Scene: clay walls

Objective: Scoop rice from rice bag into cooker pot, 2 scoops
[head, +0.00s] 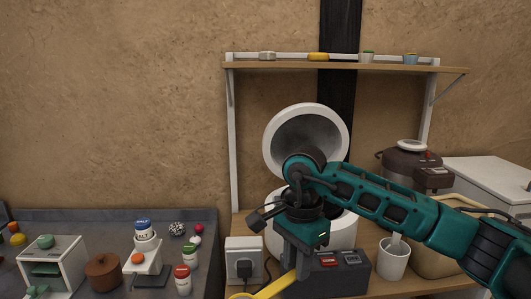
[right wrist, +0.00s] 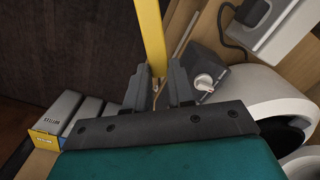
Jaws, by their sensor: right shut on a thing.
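My right gripper (head: 302,268) is shut on the yellow handle of a scoop (head: 275,287), in front of the cooker. The handle (right wrist: 151,40) also shows between the fingers (right wrist: 157,88) in the right wrist view. The scoop's bowl is not clearly visible, so I cannot tell whether it holds rice. The white cooker (head: 343,232) stands behind my gripper with its round lid (head: 306,113) raised. My arm hides much of its body and the pot opening. A tan, rounded thing (head: 428,264) sits partly behind my right arm; I cannot tell whether it is the rice bag. My left gripper is not in view.
A white socket box (head: 243,261) with a plug is left of the cooker. A dark box with switches (head: 347,277) stands in front. A white cup (head: 393,262) and a brown cooker (head: 413,176) are on the right. A dark counter (head: 75,225) with jars lies left; a shelf (head: 345,67) hangs above.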

